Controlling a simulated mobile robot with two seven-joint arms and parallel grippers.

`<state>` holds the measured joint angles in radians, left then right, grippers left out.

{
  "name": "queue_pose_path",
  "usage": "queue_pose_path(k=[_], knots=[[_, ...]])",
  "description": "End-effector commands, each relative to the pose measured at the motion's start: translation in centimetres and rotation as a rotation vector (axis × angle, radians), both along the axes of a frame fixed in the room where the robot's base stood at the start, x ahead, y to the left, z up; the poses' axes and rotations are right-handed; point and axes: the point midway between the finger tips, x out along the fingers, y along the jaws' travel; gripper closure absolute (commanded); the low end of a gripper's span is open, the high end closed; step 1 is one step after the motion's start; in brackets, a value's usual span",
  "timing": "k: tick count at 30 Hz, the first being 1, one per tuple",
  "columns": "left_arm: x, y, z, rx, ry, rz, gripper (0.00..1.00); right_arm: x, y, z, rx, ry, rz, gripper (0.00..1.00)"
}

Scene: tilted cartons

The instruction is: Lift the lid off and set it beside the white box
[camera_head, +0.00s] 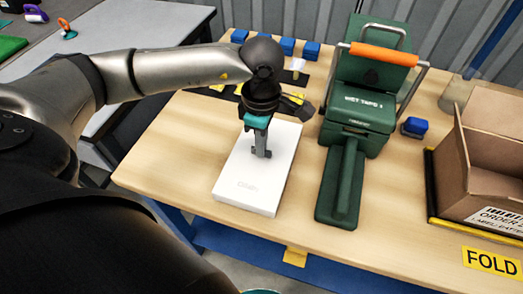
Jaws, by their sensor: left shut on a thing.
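The white box (252,190) lies flat on the wooden table, left of the green machine. Its top is a plain white surface with faint lettering near the front, and I take this top to be the lid. My left gripper (261,154) points down onto the far half of that top. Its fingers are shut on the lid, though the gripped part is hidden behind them. I see no clear gap between the lid and the box. My right gripper is not in view.
A green machine with an orange handle (384,53) stands close to the right of the box. An open cardboard carton (464,160) is at the far right. Blue blocks (287,46) line the back. Bare table (170,165) shows left of the box.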

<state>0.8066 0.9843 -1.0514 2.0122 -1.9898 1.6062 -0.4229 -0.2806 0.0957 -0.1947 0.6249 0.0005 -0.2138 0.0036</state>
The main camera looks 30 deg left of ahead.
Motion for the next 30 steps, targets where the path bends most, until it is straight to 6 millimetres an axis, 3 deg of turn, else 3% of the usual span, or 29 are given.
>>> queue_pose_path(k=[20, 26, 30], knots=[[0.1, 0.0, 0.5, 0.000, -0.002, 0.000, 1.00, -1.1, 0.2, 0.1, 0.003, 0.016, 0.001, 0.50], [0.1, 0.0, 2.9, 0.000, -0.004, -0.001, 1.00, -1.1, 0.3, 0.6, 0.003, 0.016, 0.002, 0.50], [0.1, 0.0, 6.0, -0.001, -0.006, 0.000, 1.00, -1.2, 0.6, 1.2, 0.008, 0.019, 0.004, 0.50]])
